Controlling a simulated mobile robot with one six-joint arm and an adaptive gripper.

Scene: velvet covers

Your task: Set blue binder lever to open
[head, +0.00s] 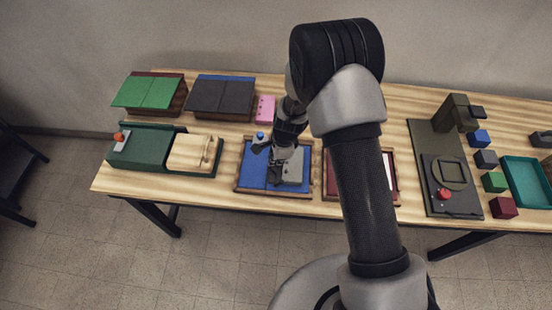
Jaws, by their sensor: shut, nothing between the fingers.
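The blue binder (250,178) lies in a wooden frame on the table, left of the picture's middle. It has a blue sheet and a grey block (292,172) on its right part. A small blue knob on a pale base (260,136), which looks like a lever end, shows at the binder's upper edge. My gripper (270,168) is over the binder, pointing down, shut and empty. It is just below the knob in the picture and left of the grey block. My arm hides part of the binder; contact with the lever cannot be told.
A red binder (331,178) lies to the right, partly behind my arm. A green box (140,148) with a red-knobbed lever and a wooden block (190,152) stand left. Two covered boxes (222,95) and a pink block (265,108) are behind. A dark press (440,150) and coloured cubes stand right.

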